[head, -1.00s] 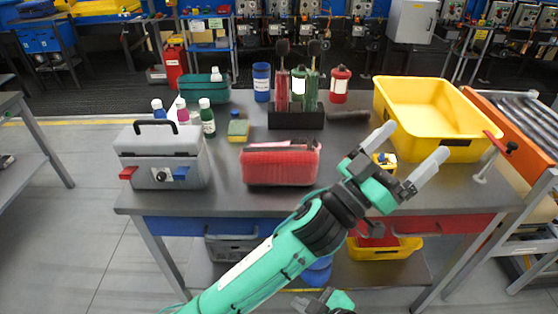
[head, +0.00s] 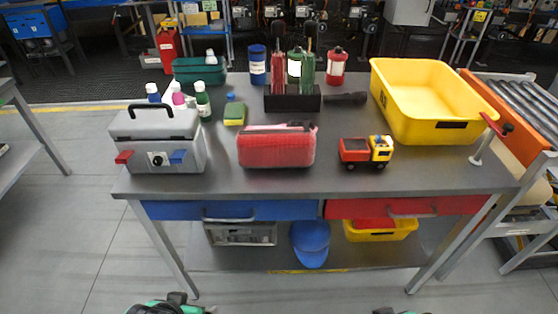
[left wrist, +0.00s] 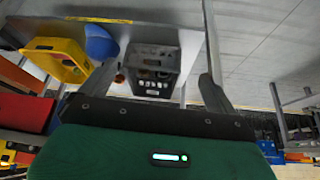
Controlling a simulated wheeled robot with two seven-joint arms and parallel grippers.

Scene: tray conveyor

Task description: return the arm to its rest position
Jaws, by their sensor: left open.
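My left gripper (left wrist: 155,78) shows in the left wrist view with its two fingers spread apart and nothing held between them. A grey crate (left wrist: 152,52) under the table shows beyond the gap between the fingers. In the head view the left gripper is out of sight. My right gripper is not in view; a small dark part at the bottom edge, right of centre, is too cut off to identify.
The grey table (head: 225,184) holds a grey toolbox (head: 158,142), red case (head: 276,148), toy truck (head: 366,151), yellow bin (head: 428,100) and bottles. Below are a blue cap (head: 310,243) and a smaller yellow bin (head: 380,229). The floor before the table is clear.

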